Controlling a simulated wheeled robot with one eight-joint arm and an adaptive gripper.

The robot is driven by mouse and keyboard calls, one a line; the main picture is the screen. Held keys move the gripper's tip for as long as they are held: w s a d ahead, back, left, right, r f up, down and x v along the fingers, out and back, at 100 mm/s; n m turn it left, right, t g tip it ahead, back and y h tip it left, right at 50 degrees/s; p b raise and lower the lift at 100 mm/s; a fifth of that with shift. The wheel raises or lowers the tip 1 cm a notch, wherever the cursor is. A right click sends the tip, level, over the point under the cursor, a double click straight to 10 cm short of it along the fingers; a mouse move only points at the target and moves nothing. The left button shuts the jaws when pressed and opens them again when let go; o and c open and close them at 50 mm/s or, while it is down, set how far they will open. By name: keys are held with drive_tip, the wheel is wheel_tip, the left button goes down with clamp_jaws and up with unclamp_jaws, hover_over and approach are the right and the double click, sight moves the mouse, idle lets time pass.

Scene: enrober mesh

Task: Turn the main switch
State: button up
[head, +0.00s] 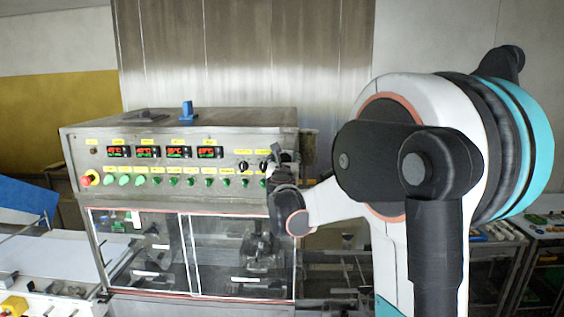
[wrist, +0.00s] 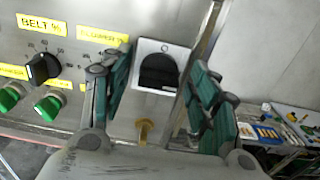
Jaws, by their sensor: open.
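The main switch appears to be the black rotary knob (wrist: 158,72) on a pale square plate at the right end of the control panel in the wrist view. My gripper (wrist: 160,70) is open, with one green-padded finger on each side of the knob in the picture. Nothing is between the pads that I can see held, and I cannot tell how far they are from the knob or whether they touch it. In the head view my gripper (head: 283,166) is at the panel's right end and hides the switch.
A smaller black BELT knob (wrist: 42,68) and green buttons (wrist: 49,105) lie left of the fingers. A brass-coloured fitting (wrist: 145,131) sits below the switch. The steel machine (head: 180,128) has a red button (head: 86,180) at far left. A side table (head: 545,226) stands at right.

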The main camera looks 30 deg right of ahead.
drive_tip(key=c, duration=1.1)
drive_tip(key=shift+o, duration=0.2)
drive_tip(key=shift+n, duration=0.3)
drive_tip(key=shift+w+a+f+n+b, duration=0.1)
drive_tip(key=shift+n+b, duration=1.5)
drive_tip(key=shift+n, duration=2.75)
drive_tip(key=shift+w+a+f+n+b, duration=0.1)
drive_tip(key=shift+n+b, duration=1.45)
drive_tip(key=shift+n, duration=2.8)
